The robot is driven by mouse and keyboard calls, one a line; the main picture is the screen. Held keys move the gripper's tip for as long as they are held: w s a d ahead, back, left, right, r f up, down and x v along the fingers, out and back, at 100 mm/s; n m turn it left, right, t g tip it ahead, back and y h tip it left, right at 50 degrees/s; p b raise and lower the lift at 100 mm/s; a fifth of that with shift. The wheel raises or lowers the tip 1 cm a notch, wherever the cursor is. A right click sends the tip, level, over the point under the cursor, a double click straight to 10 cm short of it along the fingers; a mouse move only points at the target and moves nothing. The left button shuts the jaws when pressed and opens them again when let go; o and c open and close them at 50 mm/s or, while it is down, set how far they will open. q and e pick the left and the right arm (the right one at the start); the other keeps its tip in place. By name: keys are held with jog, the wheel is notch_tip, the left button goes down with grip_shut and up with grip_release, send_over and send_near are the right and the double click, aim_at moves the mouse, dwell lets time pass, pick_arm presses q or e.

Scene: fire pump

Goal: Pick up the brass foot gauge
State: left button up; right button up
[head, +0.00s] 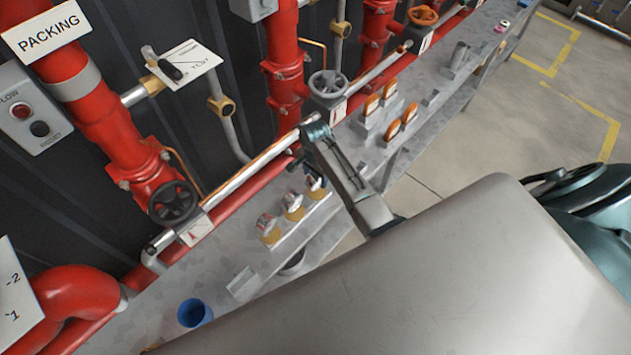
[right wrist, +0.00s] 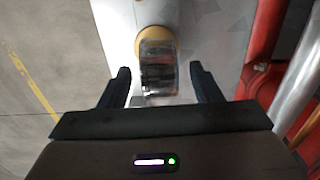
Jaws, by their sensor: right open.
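A row of small gauges stands on the grey bench in the head view. The near gauge (head: 268,230) and the middle gauge (head: 293,205) show silvery bodies on brass-yellow feet. A third gauge (head: 317,187) is partly hidden by my right gripper (head: 308,173). In the right wrist view one gauge (right wrist: 158,73) with a round brass-yellow foot (right wrist: 150,36) lies between the open fingers of my right gripper (right wrist: 162,78), with a gap on each side. I cannot tell which gauge of the row it is. My left gripper is not in view.
Red pipes (head: 110,110) with valve wheels run along the wall behind the bench (head: 240,257). A blue cup (head: 194,312) stands at the bench's near end. Orange-topped pieces (head: 371,104) stand farther along. The floor (head: 480,130) beyond the bench is clear.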

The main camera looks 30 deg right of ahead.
jog(key=c, duration=1.3)
jog(key=shift+o, duration=0.2)
